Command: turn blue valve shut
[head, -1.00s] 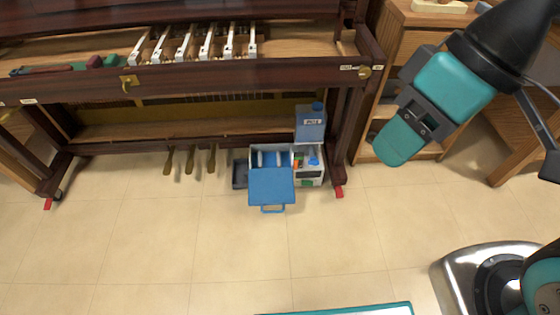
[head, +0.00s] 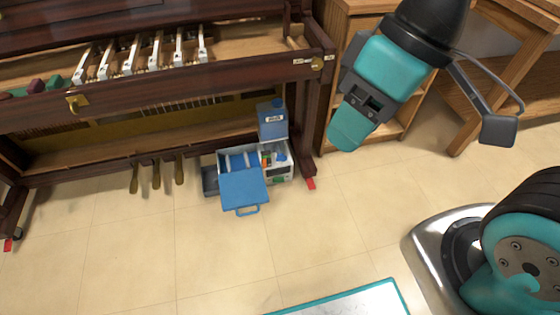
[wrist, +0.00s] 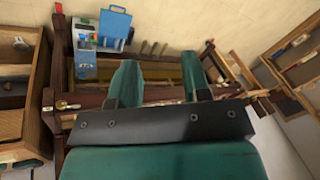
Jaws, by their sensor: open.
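I cannot make out a clear blue valve. A small blue part (head: 281,154) shows in the white box (head: 280,174) under the piano's right end; I cannot tell if it is a valve or a cap. The white box also shows in the wrist view (wrist: 86,66). My gripper (wrist: 158,61) is open, its two teal fingers apart with nothing between them. In the head view my gripper is at the upper right, high and to the right of the white box, touching nothing.
A blue canister (head: 272,122) stands by the white box. An open blue lid or case (head: 243,190) with a handle hangs in front. The piano frame (head: 160,85) is above them. A wooden shelf (head: 330,40) stands to the right. The tiled floor (head: 130,245) in front is clear.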

